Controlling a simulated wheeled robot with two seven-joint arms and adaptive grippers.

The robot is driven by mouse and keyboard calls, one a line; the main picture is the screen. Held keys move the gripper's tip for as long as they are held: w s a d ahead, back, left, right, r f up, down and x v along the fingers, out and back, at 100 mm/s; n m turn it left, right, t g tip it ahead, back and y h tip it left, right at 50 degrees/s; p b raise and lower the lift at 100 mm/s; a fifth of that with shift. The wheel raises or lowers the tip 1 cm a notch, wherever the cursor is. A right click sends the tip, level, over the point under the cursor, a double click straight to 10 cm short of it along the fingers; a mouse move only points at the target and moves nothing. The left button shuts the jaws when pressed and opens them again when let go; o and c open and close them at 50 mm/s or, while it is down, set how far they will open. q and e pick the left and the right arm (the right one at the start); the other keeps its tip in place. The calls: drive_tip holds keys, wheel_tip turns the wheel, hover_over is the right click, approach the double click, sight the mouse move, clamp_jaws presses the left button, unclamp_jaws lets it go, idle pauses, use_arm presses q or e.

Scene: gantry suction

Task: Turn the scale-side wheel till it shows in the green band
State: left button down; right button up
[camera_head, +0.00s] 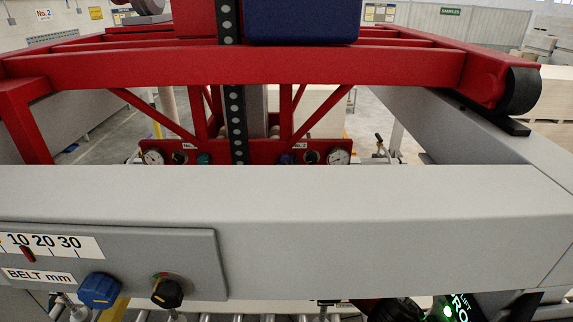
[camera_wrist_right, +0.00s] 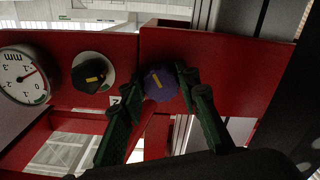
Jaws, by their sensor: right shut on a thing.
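In the right wrist view a purple wheel (camera_wrist_right: 161,84) with a yellow mark sits on a red panel (camera_wrist_right: 215,62). My right gripper (camera_wrist_right: 157,92) is shut on it, with dark green fingers on both sides. Along the panel is a black knob (camera_wrist_right: 92,74) with a yellow mark on a pale disc. A white dial (camera_wrist_right: 22,76) with a red needle and a small green patch is at the far left. The needle appears outside the green patch. In the head view the purple wheel (camera_head: 286,159) is small, beyond the grey beam. My left gripper is not in view.
A red gantry frame (camera_head: 230,66) spans behind.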

drive_tip(key=shift+a+n+b, duration=0.1)
drive_tip(key=shift+n+b, duration=0.2)
drive_tip(key=shift+n, duration=0.1)
drive_tip(key=shift+n+b, duration=0.3)
drive_tip(key=shift+n, duration=0.3)
drive_tip(key=n, duration=0.3)
drive_tip(key=shift+r, duration=0.1)
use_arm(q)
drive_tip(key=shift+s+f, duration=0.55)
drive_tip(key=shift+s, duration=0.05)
use_arm(e)
drive_tip(key=shift+n, duration=1.2)
drive_tip(key=o, duration=1.1)
drive_tip(key=shift+s, duration=0.2)
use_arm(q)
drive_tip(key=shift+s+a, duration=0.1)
use_arm(e)
drive_tip(key=shift+o, duration=0.3)
drive_tip(key=shift+w, duration=0.1)
